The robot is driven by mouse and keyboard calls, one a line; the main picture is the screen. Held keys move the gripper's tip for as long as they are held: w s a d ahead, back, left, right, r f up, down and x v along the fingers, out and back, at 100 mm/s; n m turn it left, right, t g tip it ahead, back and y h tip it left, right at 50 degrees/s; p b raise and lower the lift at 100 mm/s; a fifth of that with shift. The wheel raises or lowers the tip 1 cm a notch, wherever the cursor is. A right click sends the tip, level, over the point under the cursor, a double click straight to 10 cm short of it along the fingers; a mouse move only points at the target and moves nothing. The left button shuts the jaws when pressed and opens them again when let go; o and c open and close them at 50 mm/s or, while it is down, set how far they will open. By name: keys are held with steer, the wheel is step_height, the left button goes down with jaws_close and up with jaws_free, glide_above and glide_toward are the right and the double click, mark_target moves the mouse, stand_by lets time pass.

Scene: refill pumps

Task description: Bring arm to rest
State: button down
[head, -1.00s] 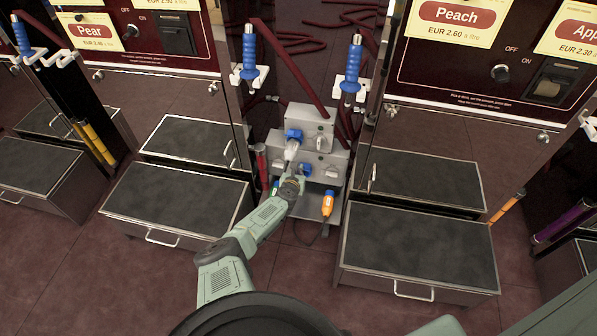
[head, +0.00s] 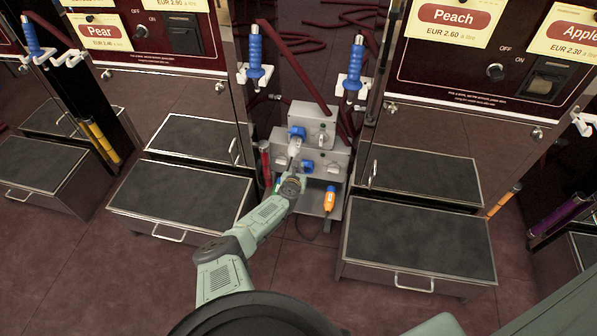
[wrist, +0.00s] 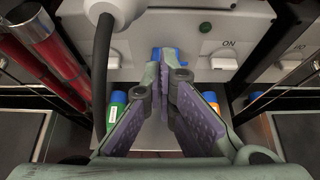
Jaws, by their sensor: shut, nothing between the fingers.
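My gripper (head: 291,168) is in front of the grey metal socket boxes between two cabinets. In the wrist view its two purple-padded fingers (wrist: 164,62) are shut with nothing between them. A white plug (head: 295,147) sits in the upper blue socket (head: 296,133). In the wrist view the plug (wrist: 117,10) and its dark cable (wrist: 103,75) are left of the fingers and look apart from them. A lower blue socket (head: 308,167) lies just beyond the gripper and is partly hidden by the fingertips in the wrist view.
Blue-handled nozzles (head: 255,55) hang on both sides above the boxes. Dark-topped steps (head: 180,198) (head: 418,240) flank the arm. Open floor lies between them.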

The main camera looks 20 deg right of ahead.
step_height(320, 180, up, 7)
steer(key=p, duration=0.1)
steer(key=shift+f, duration=0.2)
